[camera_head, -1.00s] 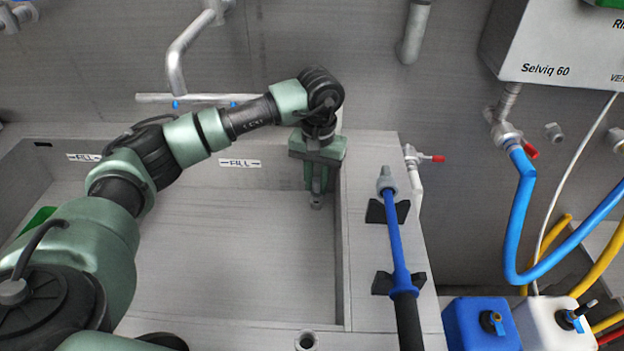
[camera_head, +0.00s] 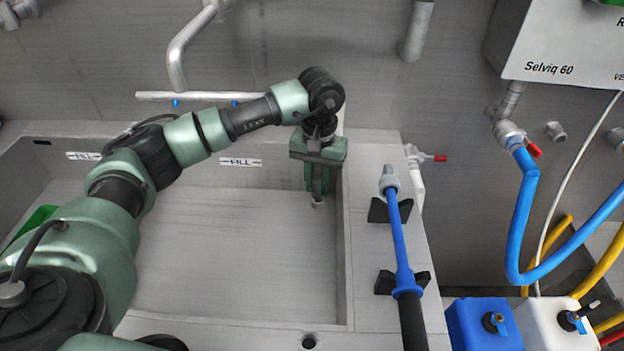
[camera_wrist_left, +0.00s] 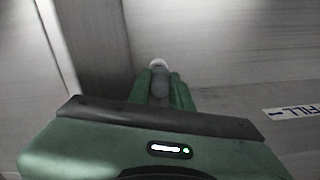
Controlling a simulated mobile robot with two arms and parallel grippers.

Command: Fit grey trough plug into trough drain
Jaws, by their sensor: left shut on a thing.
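My left gripper (camera_head: 319,190) is in the back right corner area of the grey trough (camera_head: 230,250), pointing down. It is shut on the grey trough plug (camera_head: 317,204); in the left wrist view the plug (camera_wrist_left: 159,80) sits between the two green fingers. A pale ring (camera_wrist_left: 157,62) shows at the plug's far end. I cannot tell whether it is part of the plug or the drain's rim. The drain is not clearly visible, and whether the plug touches anything below is unclear. My right gripper is not in view.
The trough's right wall (camera_head: 343,255) is close beside the gripper. A blue spray lance (camera_head: 398,240) lies on black rests on the right ledge. A pipe spout (camera_head: 177,65) hangs over the back. The trough floor is clear in the middle.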

